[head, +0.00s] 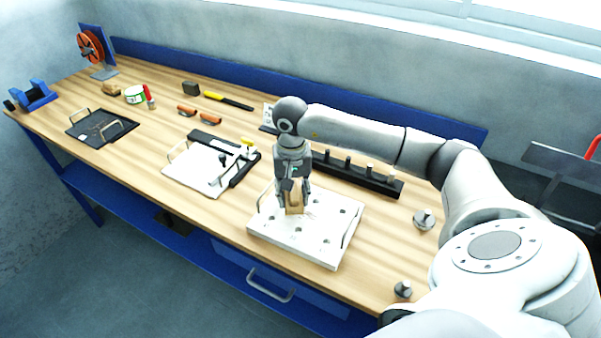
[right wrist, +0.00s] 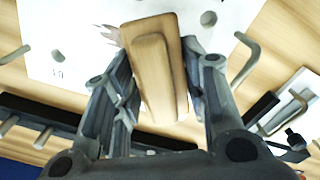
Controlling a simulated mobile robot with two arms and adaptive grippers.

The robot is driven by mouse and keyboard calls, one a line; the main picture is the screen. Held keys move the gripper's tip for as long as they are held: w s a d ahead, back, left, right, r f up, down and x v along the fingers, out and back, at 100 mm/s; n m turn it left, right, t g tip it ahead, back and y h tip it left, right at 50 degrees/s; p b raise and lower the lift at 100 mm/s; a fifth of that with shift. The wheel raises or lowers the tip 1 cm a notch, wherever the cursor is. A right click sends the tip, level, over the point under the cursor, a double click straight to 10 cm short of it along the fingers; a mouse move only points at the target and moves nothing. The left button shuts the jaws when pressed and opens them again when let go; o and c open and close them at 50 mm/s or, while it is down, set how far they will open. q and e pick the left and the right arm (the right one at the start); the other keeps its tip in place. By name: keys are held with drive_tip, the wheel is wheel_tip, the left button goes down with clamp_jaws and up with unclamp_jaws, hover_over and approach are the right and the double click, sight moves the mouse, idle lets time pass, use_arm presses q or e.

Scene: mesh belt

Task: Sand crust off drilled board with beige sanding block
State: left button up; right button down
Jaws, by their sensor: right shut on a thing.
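The drilled board (head: 312,236) is a white slab with several dark holes and wire handles at its ends. It lies on the front part of the bench, and in the right wrist view it fills the upper middle (right wrist: 85,62). My right gripper (head: 293,205) points down over the board, shut on the beige sanding block (head: 294,196). The block also shows between the fingers in the right wrist view (right wrist: 155,75). It is at or just above the board; contact is unclear. A ragged greyish-brown crust patch (right wrist: 108,35) shows beside the block. My left gripper is out of view.
A white board with a black clamp frame (head: 195,176) lies left of the drilled board, and a dark tray (head: 88,127) farther left. A black rack with pegs (head: 360,178) stands behind. Metal knobs (head: 423,219) sit to the right. Bare wood lies between these.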

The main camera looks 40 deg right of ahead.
drive_tip(key=shift+w+a+b, duration=0.25)
drive_tip(key=shift+w+b, duration=0.1)
drive_tip(key=shift+w, duration=0.25)
drive_tip(key=shift+w+a+b, duration=0.25)
drive_tip(key=shift+w+b, duration=0.05)
drive_tip(key=shift+w, duration=0.25)
drive_tip(key=shift+w+a+r, duration=0.1)
drive_tip(key=shift+w+a, duration=0.15)
drive_tip(key=shift+w, duration=0.35)
wheel_tip(320, 180, up, 6)
drive_tip(key=p, duration=0.3)
drive_tip(key=shift+r, duration=0.15)
wheel_tip(320, 180, up, 3)
drive_tip(key=shift+s+f+p, duration=0.1)
drive_tip(key=shift+p, duration=0.65)
